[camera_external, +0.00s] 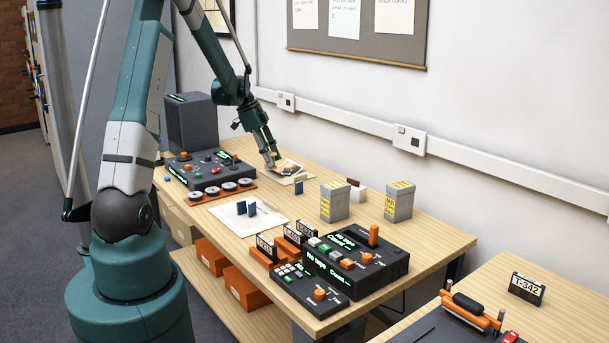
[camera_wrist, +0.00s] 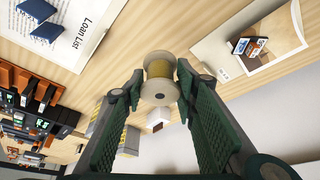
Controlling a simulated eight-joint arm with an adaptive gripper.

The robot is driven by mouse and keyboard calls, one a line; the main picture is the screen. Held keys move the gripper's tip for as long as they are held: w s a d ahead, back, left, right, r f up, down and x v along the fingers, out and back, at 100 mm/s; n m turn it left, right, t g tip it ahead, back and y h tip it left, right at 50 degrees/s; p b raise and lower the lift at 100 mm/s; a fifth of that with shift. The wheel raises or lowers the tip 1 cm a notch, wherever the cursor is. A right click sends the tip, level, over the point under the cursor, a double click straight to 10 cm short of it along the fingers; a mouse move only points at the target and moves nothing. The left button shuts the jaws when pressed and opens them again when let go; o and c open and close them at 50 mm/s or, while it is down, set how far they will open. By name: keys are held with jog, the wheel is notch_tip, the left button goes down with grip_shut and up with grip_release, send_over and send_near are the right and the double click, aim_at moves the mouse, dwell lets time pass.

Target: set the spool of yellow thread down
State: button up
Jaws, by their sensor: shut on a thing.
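The spool of yellow thread (camera_wrist: 160,78) has pale cream flanges with yellow thread between them. It sits between the two fingertips of my gripper (camera_wrist: 158,88) in the wrist view, and the fingers are shut on it. In the external view my gripper (camera_external: 271,162) points down at the far part of the wooden table (camera_external: 395,213), beside a sheet with a picture on it (camera_external: 289,171). I cannot make out the spool there. I cannot tell whether it touches the table.
The Loan List sheet (camera_external: 226,215) carries small dark blue pieces. Two grey boxes with yellow labels (camera_external: 335,202) (camera_external: 398,203) stand to the right. A dark control panel (camera_external: 212,170) is left of my gripper; another (camera_external: 352,262) is at the front. Bare wood lies between the sheets.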

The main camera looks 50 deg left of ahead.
aim_at(274, 153)
notch_tip(274, 153, up, 5)
jog(key=shift+d+r, duration=0.1)
jog(key=w+d+m+g, duration=0.15)
jog(key=w+d, duration=0.35)
jog(key=d, duration=1)
jog(key=w+d+m+h, duration=0.1)
jog(key=w+d+m, duration=0.3)
jog(key=d, duration=1.1)
jog(key=w+d+m+g, duration=0.1)
jog(key=w+d, duration=0.5)
jog(key=d, duration=0.9)
jog(key=d+m, duration=0.2)
jog(key=d, duration=1.4)
jog(key=shift+g, duration=0.35)
jog(key=shift+s+d+f, duration=0.1)
jog(key=shift+s+f, duration=0.05)
jog(key=shift+f, duration=0.75)
jog(key=shift+s+d+f, duration=0.15)
jog(key=shift+s+f, duration=0.05)
jog(key=shift+f, duration=0.7)
jog(key=shift+s+d+f, duration=0.1)
jog(key=shift+s+f, duration=0.05)
jog(key=shift+f, duration=0.75)
jog(key=shift+f, duration=0.1)
jog(key=shift+f+b, duration=0.45)
jog(key=shift+f, duration=2.55)
